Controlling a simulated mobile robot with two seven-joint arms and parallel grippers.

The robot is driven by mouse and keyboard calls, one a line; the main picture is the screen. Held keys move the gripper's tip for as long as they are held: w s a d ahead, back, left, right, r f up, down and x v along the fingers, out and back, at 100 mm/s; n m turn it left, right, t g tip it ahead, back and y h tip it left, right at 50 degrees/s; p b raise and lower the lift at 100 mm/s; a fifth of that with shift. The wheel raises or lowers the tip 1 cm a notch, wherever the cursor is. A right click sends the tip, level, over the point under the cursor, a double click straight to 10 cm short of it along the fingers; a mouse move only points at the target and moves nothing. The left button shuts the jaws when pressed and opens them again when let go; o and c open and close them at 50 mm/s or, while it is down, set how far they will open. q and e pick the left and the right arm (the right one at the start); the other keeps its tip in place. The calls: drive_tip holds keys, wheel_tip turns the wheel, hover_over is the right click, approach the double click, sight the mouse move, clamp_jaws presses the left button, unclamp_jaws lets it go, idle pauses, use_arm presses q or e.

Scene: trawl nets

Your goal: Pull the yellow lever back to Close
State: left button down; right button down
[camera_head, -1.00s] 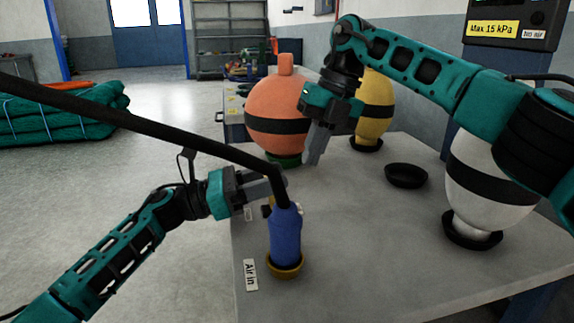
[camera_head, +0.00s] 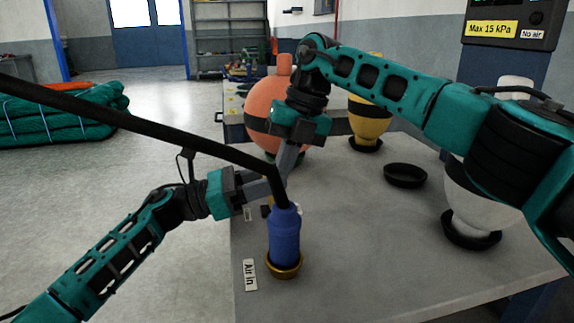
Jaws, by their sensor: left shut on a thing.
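My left gripper (camera_head: 268,188) reaches in from the left and is shut on the top of a blue hose coupling (camera_head: 285,238), where the black hose (camera_head: 150,125) joins it. The coupling stands upright in a brass-coloured ring (camera_head: 284,267) on the grey table, beside the "Air in" label (camera_head: 250,275). My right gripper (camera_head: 284,168) points down just behind the hose end, close to the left fingers. Its fingertips are partly covered, so I cannot tell if it is open. I cannot make out the yellow lever; a small dark and brass part (camera_head: 267,210) shows behind the coupling.
An orange float (camera_head: 262,112) stands behind my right gripper, with a yellow float (camera_head: 370,118) to its right. A white float (camera_head: 482,200) and an empty black ring (camera_head: 405,175) are on the right of the table (camera_head: 370,240). The front middle is clear.

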use_arm(q)
drive_tip(key=shift+d, duration=0.2)
use_arm(e)
drive_tip(key=shift+s+a, duration=0.2)
drive_tip(key=shift+a, duration=0.35)
use_arm(q)
drive_tip(key=c, duration=1)
unclamp_jaws()
drive_tip(key=shift+c, duration=0.2)
use_arm(e)
drive_tip(key=shift+a, duration=0.1)
use_arm(q)
drive_tip(key=shift+o, duration=0.8)
drive_tip(key=shift+a, duration=0.15)
drive_tip(key=shift+o, duration=0.8)
use_arm(e)
drive_tip(key=shift+w, duration=0.1)
